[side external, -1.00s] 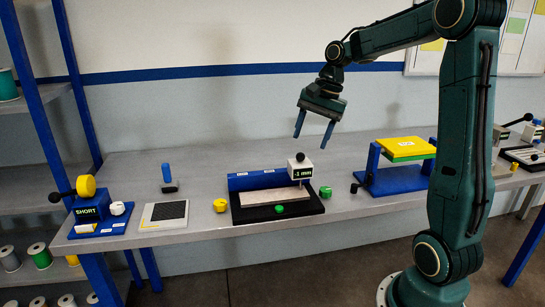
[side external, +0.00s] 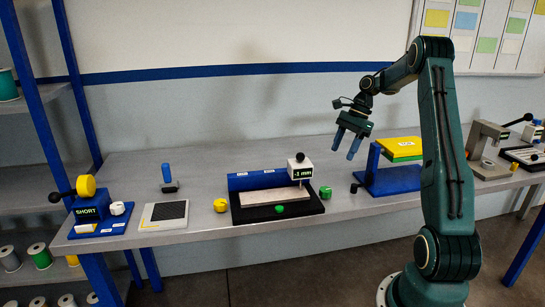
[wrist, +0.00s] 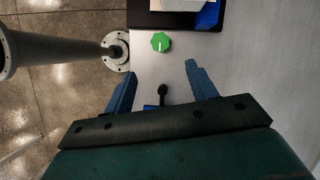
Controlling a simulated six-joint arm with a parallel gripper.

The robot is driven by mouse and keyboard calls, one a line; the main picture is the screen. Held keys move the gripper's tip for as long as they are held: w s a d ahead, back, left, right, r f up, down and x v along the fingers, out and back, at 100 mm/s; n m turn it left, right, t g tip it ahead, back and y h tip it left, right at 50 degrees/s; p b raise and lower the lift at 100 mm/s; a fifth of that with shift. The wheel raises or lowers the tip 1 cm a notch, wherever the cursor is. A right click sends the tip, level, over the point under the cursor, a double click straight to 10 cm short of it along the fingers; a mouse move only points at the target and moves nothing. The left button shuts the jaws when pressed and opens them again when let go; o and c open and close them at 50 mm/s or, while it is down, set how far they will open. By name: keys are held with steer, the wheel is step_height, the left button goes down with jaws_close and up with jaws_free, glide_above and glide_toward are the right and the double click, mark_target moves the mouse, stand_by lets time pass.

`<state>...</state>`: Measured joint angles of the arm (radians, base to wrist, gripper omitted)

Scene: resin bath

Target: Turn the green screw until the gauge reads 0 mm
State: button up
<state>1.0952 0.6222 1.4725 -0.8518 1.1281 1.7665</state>
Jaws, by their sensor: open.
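The gauge (side external: 300,171) is a white head with a dark display on the black-based fixture (side external: 262,213). Its small text looks like a negative reading in mm, perhaps -1 or -3. One green knob (side external: 325,192) stands on the table just right of the fixture. In the wrist view a green knob (wrist: 161,42) with a white mark lies beyond my fingertips. Another green knob (side external: 279,208) sits at the fixture's front edge. My gripper (side external: 345,148) is open and empty, above the table and right of the gauge; both blue fingers show in the wrist view (wrist: 157,76).
A blue stand with a yellow-green plate (side external: 402,149) is right of the fixture, close to my gripper. A yellow knob (side external: 220,205), a dark pad (side external: 164,215) and a blue "SHORT" device (side external: 87,210) are to the left. A grey frame (side external: 486,148) stands far right.

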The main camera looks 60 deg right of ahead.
mark_target(325, 189)
steer(key=shift+w+f, duration=0.1)
steer(key=shift+f, duration=0.05)
steer(key=x, duration=1.3)
steer(key=shift+a+f, duration=0.1)
steer(key=shift+f, duration=0.15)
steer(key=c, duration=1)
